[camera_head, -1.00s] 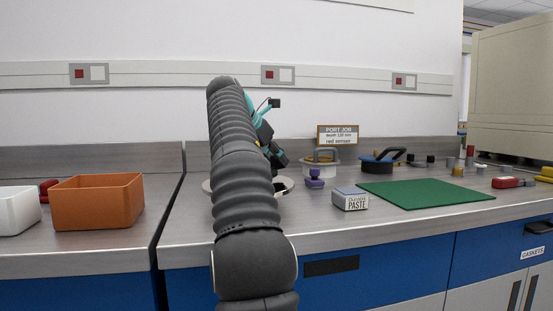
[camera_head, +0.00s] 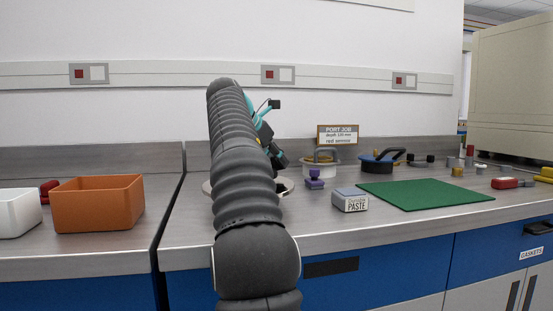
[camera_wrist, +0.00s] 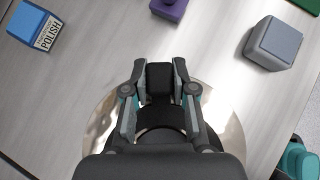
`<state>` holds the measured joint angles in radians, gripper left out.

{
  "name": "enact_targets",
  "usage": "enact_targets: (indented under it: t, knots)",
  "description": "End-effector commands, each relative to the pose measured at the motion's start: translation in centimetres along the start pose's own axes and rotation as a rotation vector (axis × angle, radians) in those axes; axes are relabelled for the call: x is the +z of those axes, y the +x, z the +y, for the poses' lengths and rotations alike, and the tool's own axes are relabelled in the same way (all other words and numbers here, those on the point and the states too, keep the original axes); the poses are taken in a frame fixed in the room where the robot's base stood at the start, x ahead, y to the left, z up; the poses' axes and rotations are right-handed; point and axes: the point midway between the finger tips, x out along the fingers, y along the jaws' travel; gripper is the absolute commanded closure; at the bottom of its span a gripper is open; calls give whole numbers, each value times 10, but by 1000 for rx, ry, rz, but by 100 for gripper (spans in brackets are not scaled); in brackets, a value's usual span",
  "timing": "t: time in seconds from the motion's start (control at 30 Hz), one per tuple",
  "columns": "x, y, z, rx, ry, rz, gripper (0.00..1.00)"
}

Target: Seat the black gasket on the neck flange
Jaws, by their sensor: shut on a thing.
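My gripper (camera_wrist: 161,78) is shut on a black block-like piece, which looks like the tab of the black gasket (camera_wrist: 161,110). The gasket's dark ring shows just below the tab in the wrist view, over the shiny round neck flange (camera_wrist: 98,128). I cannot tell whether the ring touches the flange or is a little above it. In the head view my arm hides the gasket and most of the flange (camera_head: 286,185); part of my gripper (camera_head: 277,157) shows right of the arm.
A purple-knobbed piece (camera_head: 315,179), a paste box (camera_head: 350,200) and a green mat (camera_head: 425,194) lie right of the flange. A blue-and-white polish box (camera_wrist: 38,25) and a grey block (camera_wrist: 273,44) show in the wrist view. An orange bin (camera_head: 97,205) stands left.

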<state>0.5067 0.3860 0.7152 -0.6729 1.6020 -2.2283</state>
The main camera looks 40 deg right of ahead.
Motion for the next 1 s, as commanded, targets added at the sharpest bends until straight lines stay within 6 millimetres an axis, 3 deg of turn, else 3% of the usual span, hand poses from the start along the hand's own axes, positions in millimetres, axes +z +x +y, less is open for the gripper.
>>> enact_targets:
  t: [1.0]
  knots:
    - [-8, 8, 0, 0, 0, 0, 100]
